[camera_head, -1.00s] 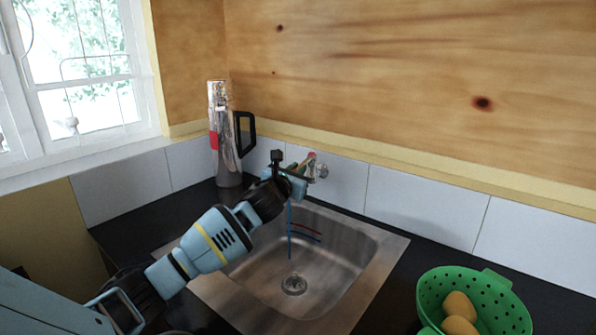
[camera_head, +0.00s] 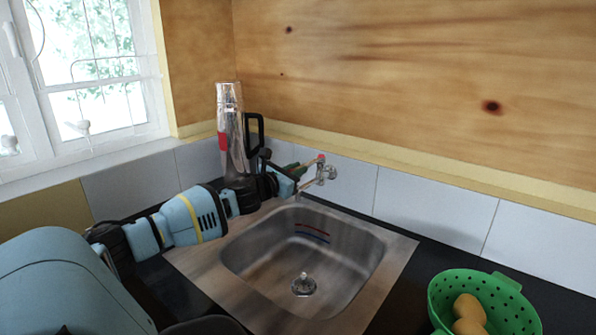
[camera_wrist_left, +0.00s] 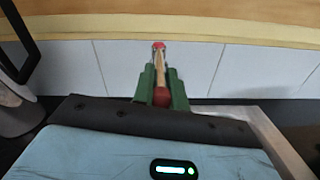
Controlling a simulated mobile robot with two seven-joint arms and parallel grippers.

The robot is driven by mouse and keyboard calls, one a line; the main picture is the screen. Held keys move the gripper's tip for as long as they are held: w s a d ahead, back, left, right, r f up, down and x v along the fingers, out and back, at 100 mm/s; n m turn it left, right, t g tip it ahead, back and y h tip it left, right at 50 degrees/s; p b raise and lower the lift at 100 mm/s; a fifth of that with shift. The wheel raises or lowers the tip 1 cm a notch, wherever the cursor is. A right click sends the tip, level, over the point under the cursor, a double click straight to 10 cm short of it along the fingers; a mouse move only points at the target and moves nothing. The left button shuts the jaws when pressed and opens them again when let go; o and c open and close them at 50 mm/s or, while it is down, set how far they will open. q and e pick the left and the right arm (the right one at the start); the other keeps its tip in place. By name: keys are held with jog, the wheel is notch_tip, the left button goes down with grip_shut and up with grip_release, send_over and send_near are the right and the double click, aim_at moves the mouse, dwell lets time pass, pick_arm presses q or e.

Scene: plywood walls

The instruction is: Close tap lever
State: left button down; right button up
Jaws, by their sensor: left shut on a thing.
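The tap (camera_head: 327,173) is on the tiled wall behind the sink, with a red cap on top. Its copper-coloured lever (camera_head: 308,164) points left towards my left gripper (camera_head: 296,170). In the left wrist view the lever (camera_wrist_left: 160,75) runs between the green fingers of my left gripper (camera_wrist_left: 161,88), with its dark red end near the palm. The gripper is shut on the lever. The spout hangs over the back of the sink (camera_head: 235,262); no water stream shows below it. My right gripper is out of view.
A shiny flask (camera_head: 230,125) with a black handle stands close behind my left gripper. A green colander (camera_head: 446,292) with yellow-orange items stands at the lower right. A window (camera_head: 95,75) is at left. The sink basin is clear.

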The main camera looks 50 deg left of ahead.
pick_arm(q)
jog(key=shift+a, duration=0.1)
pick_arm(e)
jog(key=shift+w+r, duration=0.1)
pick_arm(q)
jog(key=c, duration=1.4)
grip_release()
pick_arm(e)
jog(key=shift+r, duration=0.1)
pick_arm(q)
jog(key=shift+s, duration=0.1)
